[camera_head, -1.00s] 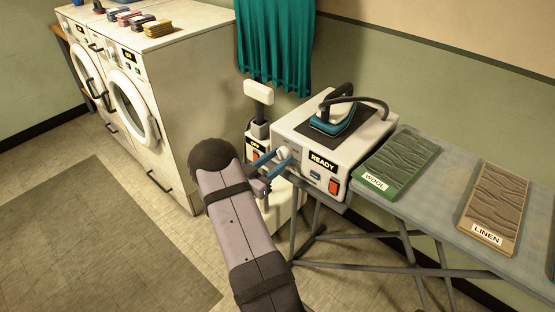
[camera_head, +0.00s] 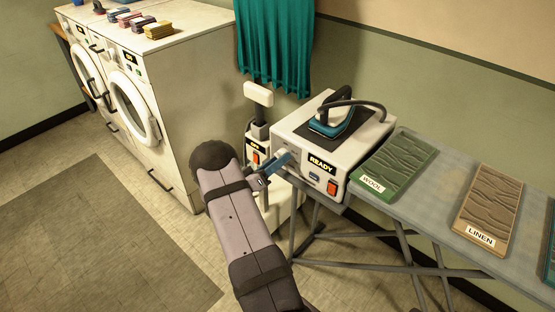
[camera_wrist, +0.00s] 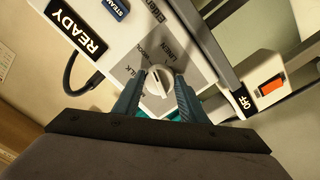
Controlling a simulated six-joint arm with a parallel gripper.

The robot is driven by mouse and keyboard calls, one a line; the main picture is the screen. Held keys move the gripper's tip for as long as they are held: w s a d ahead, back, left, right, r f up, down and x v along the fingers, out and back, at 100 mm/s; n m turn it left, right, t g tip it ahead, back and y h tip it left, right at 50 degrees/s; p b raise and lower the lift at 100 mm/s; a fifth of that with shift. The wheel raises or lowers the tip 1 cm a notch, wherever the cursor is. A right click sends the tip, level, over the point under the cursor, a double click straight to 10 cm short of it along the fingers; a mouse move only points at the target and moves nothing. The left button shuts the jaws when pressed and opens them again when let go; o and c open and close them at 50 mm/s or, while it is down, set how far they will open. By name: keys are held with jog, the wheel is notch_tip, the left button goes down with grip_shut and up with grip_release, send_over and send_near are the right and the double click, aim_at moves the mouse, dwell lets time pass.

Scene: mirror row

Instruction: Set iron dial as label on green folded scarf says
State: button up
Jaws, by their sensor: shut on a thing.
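The green folded scarf (camera_head: 397,163) lies on the ironing board with a white label (camera_head: 372,183) reading WOOL. The white iron station (camera_head: 345,151) beside it shows READY on its front, and it also fills the upper part of the wrist view (camera_wrist: 139,47). Its round white dial (camera_wrist: 156,83) has a raised grip bar and printed words around it, with LINEN and part of SILK legible. My gripper (camera_wrist: 156,90) has its two blue fingers on either side of the dial, shut on it. In the head view my gripper (camera_head: 272,166) partly hides the dial.
The iron (camera_head: 334,122) rests on the station top. A brown folded cloth (camera_head: 489,200) labelled LINEN lies on the ironing board (camera_head: 435,187). A device marked OFF (camera_head: 257,149) stands left of the station. White washing machines (camera_head: 168,105) stand further left.

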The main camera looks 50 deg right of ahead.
jog(key=shift+n, duration=0.7)
jog(key=o, duration=1.1)
jog(key=shift+c, duration=0.2)
jog(key=shift+a, duration=0.1)
jog(key=a+b, duration=0.1)
jog(key=a, duration=0.6)
jog(key=shift+a, duration=0.1)
